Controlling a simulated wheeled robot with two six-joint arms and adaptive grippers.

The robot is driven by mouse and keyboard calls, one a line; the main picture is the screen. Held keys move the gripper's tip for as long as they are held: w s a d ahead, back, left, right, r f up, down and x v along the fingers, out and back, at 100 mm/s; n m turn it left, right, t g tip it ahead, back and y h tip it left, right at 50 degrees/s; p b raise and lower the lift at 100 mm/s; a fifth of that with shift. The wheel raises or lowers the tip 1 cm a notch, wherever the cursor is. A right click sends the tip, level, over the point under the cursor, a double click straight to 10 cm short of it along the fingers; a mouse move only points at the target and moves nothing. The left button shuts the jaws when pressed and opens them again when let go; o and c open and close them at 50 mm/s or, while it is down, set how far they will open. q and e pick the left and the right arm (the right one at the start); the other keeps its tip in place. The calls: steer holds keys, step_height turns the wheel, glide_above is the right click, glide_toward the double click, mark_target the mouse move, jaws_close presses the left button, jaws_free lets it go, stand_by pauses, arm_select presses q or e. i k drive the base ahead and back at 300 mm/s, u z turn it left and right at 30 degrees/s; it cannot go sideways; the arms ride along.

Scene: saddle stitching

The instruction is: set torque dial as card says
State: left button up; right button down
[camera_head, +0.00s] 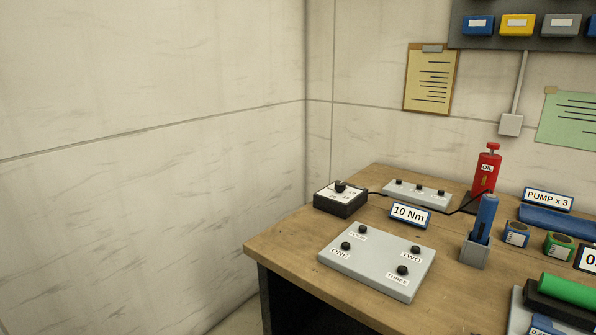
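The torque dial box (341,199) is a small dark box with a pale top and a black knob (341,186), near the back left edge of the table. Small numbers ring the knob, but they and the knob's setting are too small to read. The card (409,215) reads "10 Nm" and stands just right of the dial box. Neither of my grippers shows in the head view.
On the wooden table (290,238), a grey plate (376,262) with knobs labelled ONE, TWO and THREE lies in front. A low grey strip (416,194), a red OIL bottle (487,170), a blue tool in a grey holder (474,250) and a "PUMP x 3" card (548,199) stand behind and right.

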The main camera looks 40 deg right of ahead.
mark_target(340, 186)
steer(key=i, duration=2.2)
steer(key=z, duration=3.75)
